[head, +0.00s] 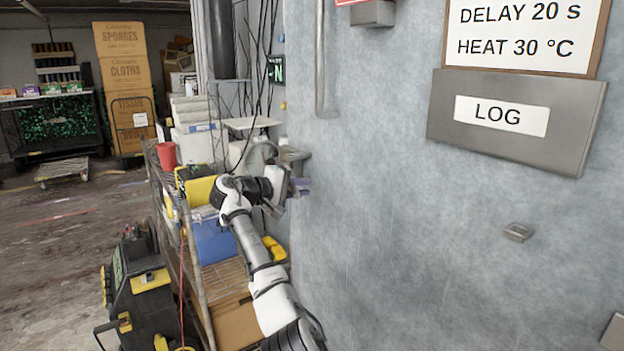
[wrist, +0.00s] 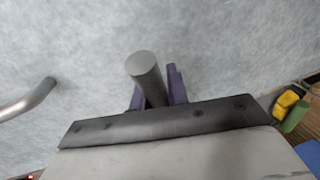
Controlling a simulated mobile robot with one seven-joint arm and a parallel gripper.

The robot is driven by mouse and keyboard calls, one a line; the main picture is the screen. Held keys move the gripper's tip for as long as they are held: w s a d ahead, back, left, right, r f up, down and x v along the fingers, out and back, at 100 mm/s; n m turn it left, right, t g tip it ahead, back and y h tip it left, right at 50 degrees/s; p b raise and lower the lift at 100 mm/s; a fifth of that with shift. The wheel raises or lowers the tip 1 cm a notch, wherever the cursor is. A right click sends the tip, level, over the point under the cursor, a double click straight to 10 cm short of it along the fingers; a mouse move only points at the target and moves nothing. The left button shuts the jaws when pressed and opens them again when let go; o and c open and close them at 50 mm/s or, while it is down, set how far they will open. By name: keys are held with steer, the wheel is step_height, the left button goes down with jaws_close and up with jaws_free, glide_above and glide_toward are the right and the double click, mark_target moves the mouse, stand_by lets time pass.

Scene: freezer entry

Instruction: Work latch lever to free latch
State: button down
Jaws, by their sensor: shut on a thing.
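The latch lever shows in the wrist view as a grey round bar (wrist: 146,72) with its flat end toward the camera, in front of the pale wall. My gripper (wrist: 158,95) has its purple fingers on either side of the bar and is shut on it. In the head view my gripper (head: 299,187) is close to the grey wall, at the end of my white and black arm. A grey metal part (head: 292,155) shows just above it; I cannot tell whether it belongs to the latch. The lever's base and the latch are hidden.
A vertical grey bar handle (head: 320,70) is on the wall above my gripper. A wire shelf (head: 187,240) with boxes and a blue bin (head: 213,240) stands close on the left. A black and yellow machine (head: 140,285) is on the floor.

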steer(key=shift+a+r, duration=0.4)
steer(key=shift+a, duration=0.05)
steer(key=c, duration=1.4)
jaws_free()
steer(key=shift+f, duration=0.1)
steer(key=shift+o, duration=0.2)
steer(key=shift+f, duration=0.1)
steer(key=shift+d, duration=0.1)
steer(key=shift+s+a, duration=0.3)
steer(key=shift+a, duration=0.1)
steer(key=b+v, duration=0.4)
steer(key=v, duration=0.9)
steer(key=shift+w, duration=0.15)
